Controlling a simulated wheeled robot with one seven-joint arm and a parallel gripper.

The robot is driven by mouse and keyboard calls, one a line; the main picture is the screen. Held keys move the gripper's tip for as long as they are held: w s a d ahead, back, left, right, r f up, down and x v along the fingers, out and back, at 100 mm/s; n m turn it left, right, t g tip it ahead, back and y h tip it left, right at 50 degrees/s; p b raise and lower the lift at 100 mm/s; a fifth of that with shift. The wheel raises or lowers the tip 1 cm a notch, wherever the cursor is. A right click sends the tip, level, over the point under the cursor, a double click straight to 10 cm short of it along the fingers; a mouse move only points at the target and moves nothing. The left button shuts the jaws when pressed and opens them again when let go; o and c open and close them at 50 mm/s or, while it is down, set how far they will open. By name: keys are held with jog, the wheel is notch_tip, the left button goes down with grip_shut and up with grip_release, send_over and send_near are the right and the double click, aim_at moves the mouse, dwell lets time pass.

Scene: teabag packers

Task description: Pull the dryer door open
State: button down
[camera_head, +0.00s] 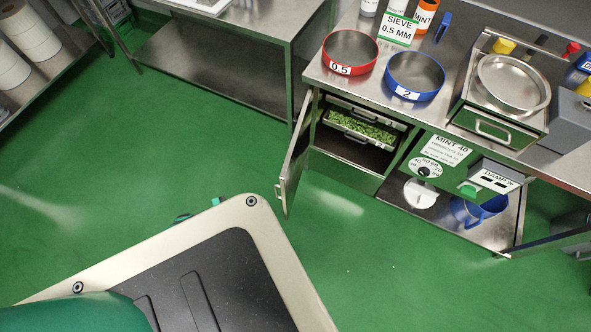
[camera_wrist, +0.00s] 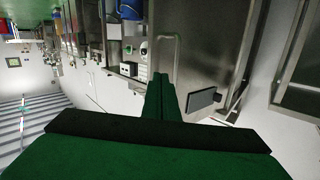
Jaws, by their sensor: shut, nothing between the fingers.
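The dryer door (camera_head: 294,158) is a metal panel hinged on the left of the dryer (camera_head: 345,170) in the head view. It stands swung out, away from the opening. A small handle (camera_head: 280,198) shows near its outer edge. Inside, trays (camera_head: 362,128) of green leaves are visible. My gripper (camera_wrist: 161,80) shows in the wrist view with its dark green fingers together and nothing between them. A U-shaped metal handle (camera_wrist: 178,42) appears just beyond the fingertips; I cannot tell what it belongs to or whether they touch. My gripper is not visible in the head view.
The bench above the dryer holds a red sieve (camera_head: 350,52), a blue sieve (camera_head: 415,75) and a metal pan (camera_head: 513,80). The mint control panel (camera_head: 440,165) is right of the opening. A steel table (camera_head: 225,60) stands behind. Green floor (camera_head: 130,150) left of the door is clear.

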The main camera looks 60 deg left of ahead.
jog(key=w+d+r+g, duration=0.1)
jog(key=d+r, duration=0.4)
jog(key=d, duration=0.9)
jog(key=w+d+r, duration=0.1)
jog(key=d+r, duration=0.3)
jog(key=d, duration=1)
jog(key=w+d+r+n+y, duration=0.1)
jog(key=w+d+r, duration=0.1)
jog(key=d+r, duration=0.4)
jog(key=w+d+r+n+y, duration=0.1)
jog(key=w+d+r, duration=0.2)
jog(key=r, duration=1)
jog(key=d, duration=0.3)
jog(key=shift+d+n+y, duration=0.3)
jog(key=shift+d+n, duration=0.05)
jog(key=shift+n, duration=0.05)
jog(key=shift+w, duration=0.15)
